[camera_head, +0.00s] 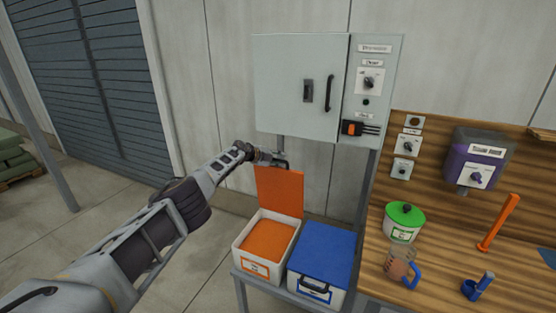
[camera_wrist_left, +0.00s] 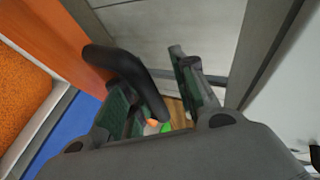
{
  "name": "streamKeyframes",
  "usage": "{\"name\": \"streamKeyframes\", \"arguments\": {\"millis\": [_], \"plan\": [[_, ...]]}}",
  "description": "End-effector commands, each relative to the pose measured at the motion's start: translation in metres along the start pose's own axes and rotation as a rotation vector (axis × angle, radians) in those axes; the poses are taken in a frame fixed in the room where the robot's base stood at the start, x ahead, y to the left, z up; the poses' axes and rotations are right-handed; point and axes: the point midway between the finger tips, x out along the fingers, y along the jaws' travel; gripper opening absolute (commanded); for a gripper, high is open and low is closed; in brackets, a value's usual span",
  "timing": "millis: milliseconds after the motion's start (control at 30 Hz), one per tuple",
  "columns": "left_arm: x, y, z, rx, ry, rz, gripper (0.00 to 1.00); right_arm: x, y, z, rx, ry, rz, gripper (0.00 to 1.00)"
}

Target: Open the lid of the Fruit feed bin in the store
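The bin with the orange lid (camera_head: 280,190) stands on a low stand. Its lid is up, about vertical, at the back of the bin. The white bin body (camera_head: 286,258) is full of orange granules (camera_head: 268,240); its front label is too small to read. My left gripper (camera_head: 284,164) is at the top edge of the raised lid. In the left wrist view, a black curved handle (camera_wrist_left: 130,68) at the orange lid lies beside and partly over one finger. The fingers of my left gripper (camera_wrist_left: 160,105) are spread apart. My right gripper is out of view.
A bin with a shut blue lid (camera_head: 325,250) stands right beside it. A grey cabinet (camera_head: 300,85) hangs above and behind. The wooden bench (camera_head: 440,270) at right holds a green-lidded tub (camera_head: 403,222) and a jug (camera_head: 400,264).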

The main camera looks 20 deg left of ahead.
Motion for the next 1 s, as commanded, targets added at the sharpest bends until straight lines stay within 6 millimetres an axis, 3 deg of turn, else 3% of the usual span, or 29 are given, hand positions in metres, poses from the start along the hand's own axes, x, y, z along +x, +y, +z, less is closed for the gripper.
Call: {"name": "streamKeyframes", "arguments": {"millis": [1000], "plan": [[-0.011,-0.003,0.005,-0.001,-0.004,-0.003,0.35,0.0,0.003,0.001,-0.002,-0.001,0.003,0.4]]}}
